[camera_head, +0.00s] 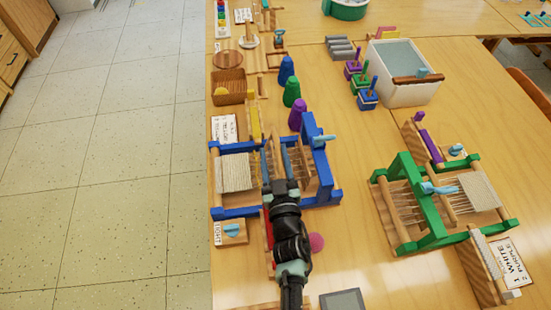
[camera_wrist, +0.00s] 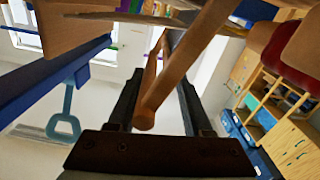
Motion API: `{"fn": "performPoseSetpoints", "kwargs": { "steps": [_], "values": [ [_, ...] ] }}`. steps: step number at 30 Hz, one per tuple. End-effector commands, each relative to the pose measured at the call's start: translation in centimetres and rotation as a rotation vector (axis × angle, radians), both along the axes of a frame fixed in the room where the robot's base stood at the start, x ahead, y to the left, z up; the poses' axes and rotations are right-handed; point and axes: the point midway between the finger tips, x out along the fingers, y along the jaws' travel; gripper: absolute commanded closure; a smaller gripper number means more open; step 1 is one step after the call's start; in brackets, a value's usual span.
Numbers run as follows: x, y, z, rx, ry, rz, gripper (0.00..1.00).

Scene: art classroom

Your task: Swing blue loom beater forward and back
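The blue loom (camera_head: 321,168) stands on the table, with a roll of pale yarn (camera_head: 236,172) on its left and wooden bars and threads across its middle. My gripper (camera_head: 279,187) is over the front middle of this loom, and the arm hides part of it. In the wrist view my gripper (camera_wrist: 160,78) has its two dark fingers apart. A wooden rod (camera_wrist: 148,108) shows between them, with a gap visible on both sides. I cannot tell whether the rod belongs to the beater. A blue beam (camera_wrist: 45,82) with a light-blue handle (camera_wrist: 65,118) is at the left.
A green loom (camera_head: 414,205) stands to the right, with bare table between. Blue, green and purple cones (camera_head: 293,92) stand behind the blue loom. A white tub (camera_head: 402,75) is at the back right. A pink ball (camera_head: 317,242) lies beside my arm.

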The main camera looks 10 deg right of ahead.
Motion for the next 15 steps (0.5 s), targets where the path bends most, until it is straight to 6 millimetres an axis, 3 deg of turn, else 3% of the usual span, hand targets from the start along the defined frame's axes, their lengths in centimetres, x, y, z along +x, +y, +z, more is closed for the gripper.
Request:
{"fn": "performPoseSetpoints", "kwargs": {
  "steps": [5,15],
  "values": [
    [-1.3,0.0,0.0,0.000,0.002,0.001,0.50],
    [-7.9,0.0,-0.1,0.000,0.004,0.000,0.50]
  ]
}}
